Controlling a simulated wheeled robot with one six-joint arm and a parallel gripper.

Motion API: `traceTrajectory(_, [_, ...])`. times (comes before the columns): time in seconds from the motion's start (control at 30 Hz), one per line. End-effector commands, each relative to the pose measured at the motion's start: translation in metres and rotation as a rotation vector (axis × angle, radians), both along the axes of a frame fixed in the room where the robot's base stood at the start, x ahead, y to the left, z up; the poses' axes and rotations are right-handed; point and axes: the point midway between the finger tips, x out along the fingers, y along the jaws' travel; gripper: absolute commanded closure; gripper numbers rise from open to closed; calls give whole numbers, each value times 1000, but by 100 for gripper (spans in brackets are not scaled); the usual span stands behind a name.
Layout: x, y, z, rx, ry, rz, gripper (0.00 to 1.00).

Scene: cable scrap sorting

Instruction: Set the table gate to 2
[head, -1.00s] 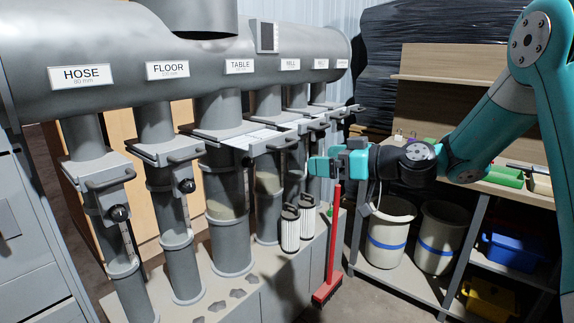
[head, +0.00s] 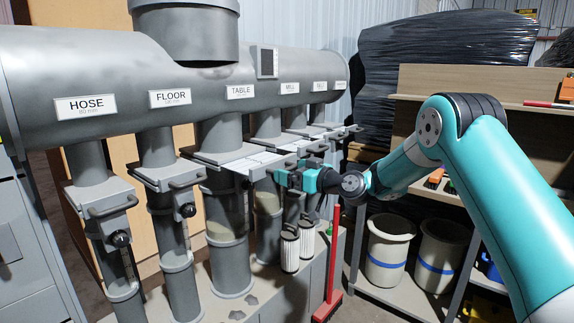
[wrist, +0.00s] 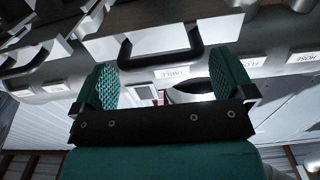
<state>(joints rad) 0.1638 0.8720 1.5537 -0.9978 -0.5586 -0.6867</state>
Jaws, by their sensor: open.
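The table gate (head: 245,163) is a flat grey slide plate across the pipe under the TABLE label (head: 240,92). Its pale plate extends toward my gripper. Scale marks and the gate's setting are too small to read.
The floor gate (head: 165,175) and hose gate (head: 100,198) stick out at the left. More gates crowd close on the right. A red broom (head: 334,255) and bins (head: 390,248) stand to the right.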

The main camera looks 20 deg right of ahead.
Motion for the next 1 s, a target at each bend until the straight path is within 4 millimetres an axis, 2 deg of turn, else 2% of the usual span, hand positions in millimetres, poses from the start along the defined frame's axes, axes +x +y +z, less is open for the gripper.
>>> traceTrajectory(0.2, [17, 12, 0, -1, 1, 0, 0])
traceTrajectory(0.5, [19, 13, -1, 0, 1, -1, 0])
traceTrajectory(0.53, [19, 13, -1, 0, 1, -1, 2])
traceTrajectory(0.77, [19, 13, 0, 0, 1, -1, 55])
traceTrajectory(0.87, [19, 12, -1, -1, 1, -2, 58])
traceTrajectory(1.0, [28, -3, -2, -2, -3, -25, 58])
